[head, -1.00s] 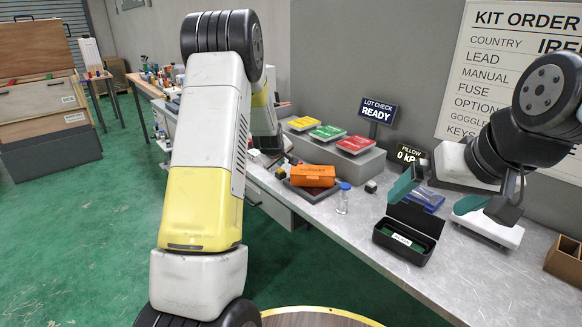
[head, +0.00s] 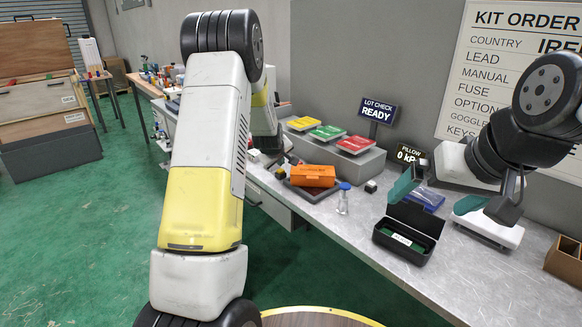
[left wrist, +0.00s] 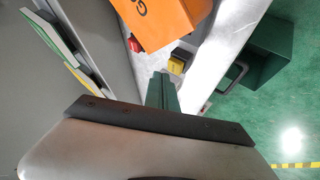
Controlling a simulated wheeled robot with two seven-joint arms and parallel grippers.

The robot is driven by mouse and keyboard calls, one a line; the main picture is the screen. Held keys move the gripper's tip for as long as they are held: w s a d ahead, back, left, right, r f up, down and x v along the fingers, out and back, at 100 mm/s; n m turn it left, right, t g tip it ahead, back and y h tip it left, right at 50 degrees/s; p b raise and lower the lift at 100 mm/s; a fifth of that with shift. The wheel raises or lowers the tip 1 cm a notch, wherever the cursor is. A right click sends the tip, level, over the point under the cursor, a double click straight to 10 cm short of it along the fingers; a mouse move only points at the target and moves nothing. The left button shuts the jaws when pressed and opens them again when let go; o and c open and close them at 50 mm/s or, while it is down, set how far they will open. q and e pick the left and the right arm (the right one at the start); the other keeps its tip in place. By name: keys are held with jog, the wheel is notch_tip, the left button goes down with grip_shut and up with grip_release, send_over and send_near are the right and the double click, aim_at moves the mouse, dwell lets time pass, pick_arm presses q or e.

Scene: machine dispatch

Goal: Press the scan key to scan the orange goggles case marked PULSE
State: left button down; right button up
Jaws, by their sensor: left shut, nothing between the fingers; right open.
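The orange goggles case (head: 313,176) lies on a dark tray (head: 303,194) on the bench in the head view. It also shows at the top of the left wrist view (left wrist: 168,18), with only part of its lettering visible; I cannot read PULSE. A small yellow key on a black base (left wrist: 177,65) sits beside the case, just beyond my left fingertips. My left gripper (left wrist: 162,84) is shut and empty, close to that key; I cannot tell whether it touches. In the head view my left arm mostly hides this gripper. My right gripper (head: 436,198) is open and empty above the bench.
An open black case (head: 408,236) stands below my right gripper. A small clear bottle with a blue cap (head: 343,200) stands right of the tray. Yellow, green and red packs (head: 327,132) lie on a grey riser behind. The LOT CHECK sign (head: 377,110) reads READY.

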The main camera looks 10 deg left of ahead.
aim_at(280, 171)
dwell(0.8)
pick_arm(q)
jog(key=shift+f, duration=0.45)
jog(key=shift+f, duration=0.5)
dwell(0.8)
jog(key=shift+r, duration=0.95)
jog(key=shift+r, duration=2.5)
